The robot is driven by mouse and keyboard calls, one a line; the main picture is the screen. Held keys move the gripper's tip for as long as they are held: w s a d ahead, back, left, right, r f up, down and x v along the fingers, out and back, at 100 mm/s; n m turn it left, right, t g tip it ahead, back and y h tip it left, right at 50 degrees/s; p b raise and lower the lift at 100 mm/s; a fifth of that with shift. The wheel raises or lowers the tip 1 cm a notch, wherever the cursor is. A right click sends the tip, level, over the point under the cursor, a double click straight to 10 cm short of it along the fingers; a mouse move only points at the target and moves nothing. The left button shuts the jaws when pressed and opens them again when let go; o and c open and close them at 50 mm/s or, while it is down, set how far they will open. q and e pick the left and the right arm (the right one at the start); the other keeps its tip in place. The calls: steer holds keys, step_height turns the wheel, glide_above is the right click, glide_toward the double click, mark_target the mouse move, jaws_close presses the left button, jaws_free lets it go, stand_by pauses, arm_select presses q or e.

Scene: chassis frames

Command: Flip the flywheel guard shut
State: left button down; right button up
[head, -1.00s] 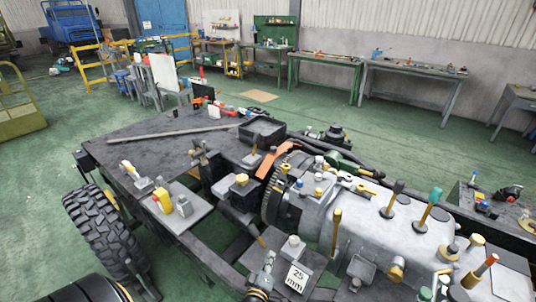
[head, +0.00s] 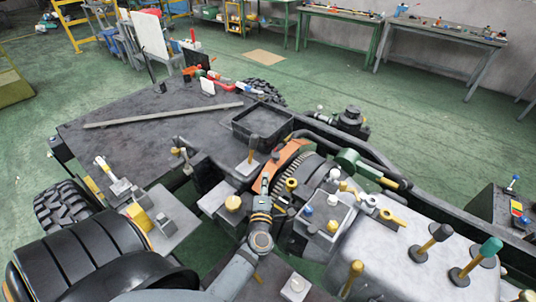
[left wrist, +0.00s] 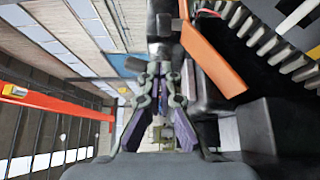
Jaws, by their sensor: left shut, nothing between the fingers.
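The flywheel guard is an orange curved plate (head: 272,162) beside the toothed flywheel (head: 286,178), in the middle of the head view. It appears tilted up, with its face turned away from the teeth. In the left wrist view the orange plate (left wrist: 213,62) lies just right of the fingers, with the grey teeth (left wrist: 270,38) farther right. My left gripper (head: 265,182) is shut and empty, close to the guard's near side. In the left wrist view its fingertips (left wrist: 160,70) are together. I cannot tell whether they touch the guard. My right gripper is not in view.
A black open tray (head: 262,122) stands behind the guard. Yellow-capped and white-capped knobs and levers stand close around the flywheel on the engine (head: 400,240). A long grey bar (head: 165,115) lies on the flat deck, which is mostly clear at left.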

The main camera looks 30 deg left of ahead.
mark_target(267, 165)
arm_select(q)
steer(key=p+x, duration=0.1)
steer(key=x, duration=0.5)
steer(key=shift+w+a+p, duration=0.15)
steer(key=shift+w+p, duration=0.05)
steer(key=shift+p, duration=0.1)
steer(key=x, duration=0.3)
steer(key=shift+w+a+f, duration=0.1)
steer(key=shift+w+f, duration=0.1)
steer(key=shift+w+a, duration=0.25)
steer(key=shift+w, duration=0.1)
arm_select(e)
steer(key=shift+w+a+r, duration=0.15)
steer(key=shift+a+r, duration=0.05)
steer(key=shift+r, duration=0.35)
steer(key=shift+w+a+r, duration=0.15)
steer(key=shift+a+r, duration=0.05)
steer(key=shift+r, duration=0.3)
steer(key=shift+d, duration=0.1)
